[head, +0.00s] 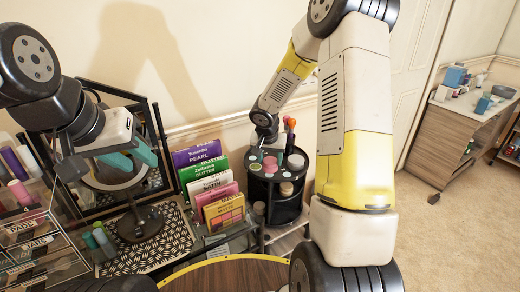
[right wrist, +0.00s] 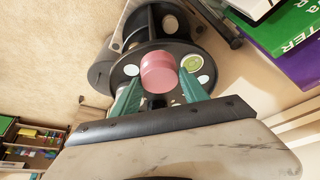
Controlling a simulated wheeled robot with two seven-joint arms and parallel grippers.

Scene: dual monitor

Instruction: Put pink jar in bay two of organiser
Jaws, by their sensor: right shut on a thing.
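The pink jar (right wrist: 158,72) is between the teal fingertips of my right gripper (right wrist: 160,77), which is shut on it. Behind it in the right wrist view is the round black tiered stand (right wrist: 128,66) with holes and discs in its top. The same stand (head: 288,212) is at centre in the head view, with my right wrist over its back edge; the held jar cannot be told apart from the stand's pink items there. My left gripper (head: 133,158) is open and empty in front of the round mirror. No bay numbers are readable, so bay two cannot be told.
Upright coloured palettes (head: 212,182) stand just left of the black stand. Clear labelled drawers (head: 35,245) and bottles (head: 18,165) are at far left. A patterned mat (head: 165,240) lies under the mirror. A wooden cabinet (head: 445,140) stands far right, across open floor.

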